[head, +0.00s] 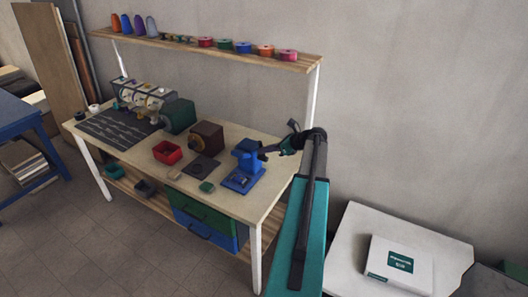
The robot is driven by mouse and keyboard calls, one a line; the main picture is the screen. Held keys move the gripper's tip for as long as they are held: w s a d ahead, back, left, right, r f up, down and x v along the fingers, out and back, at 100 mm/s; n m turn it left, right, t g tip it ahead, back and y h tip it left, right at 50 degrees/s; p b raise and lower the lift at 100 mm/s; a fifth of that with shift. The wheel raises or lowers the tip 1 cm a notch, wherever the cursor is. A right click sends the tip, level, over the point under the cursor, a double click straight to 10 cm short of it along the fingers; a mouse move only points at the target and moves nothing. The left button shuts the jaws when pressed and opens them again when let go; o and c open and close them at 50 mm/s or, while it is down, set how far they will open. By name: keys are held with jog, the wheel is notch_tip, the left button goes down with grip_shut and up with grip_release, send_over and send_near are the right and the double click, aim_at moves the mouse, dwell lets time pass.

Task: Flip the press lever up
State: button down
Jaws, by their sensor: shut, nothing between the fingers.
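The press (249,160) is a blue machine with a flat blue base, standing near the right end of the workbench (225,137). I cannot make out its lever clearly; it is small and partly hidden by my wrist. My gripper (264,154) is shut and empty, at the upper right side of the press. From this view I cannot tell whether it touches the press or is just apart from it.
A white box (398,265) lies on a pale surface at lower right.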

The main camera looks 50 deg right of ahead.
jog(key=shift+w+d+r+h, duration=0.1)
jog(key=shift+d+r+h, duration=0.2)
jog(key=shift+d+r, duration=0.25)
jog(key=s+a+f, duration=0.2)
jog(key=a, duration=0.3)
jog(key=s+d+r+b, duration=0.1)
jog(key=s+d+b, duration=0.3)
jog(key=s+d, duration=0.2)
jog(key=shift+s+d+r, duration=0.15)
jog(key=shift+s, duration=0.55)
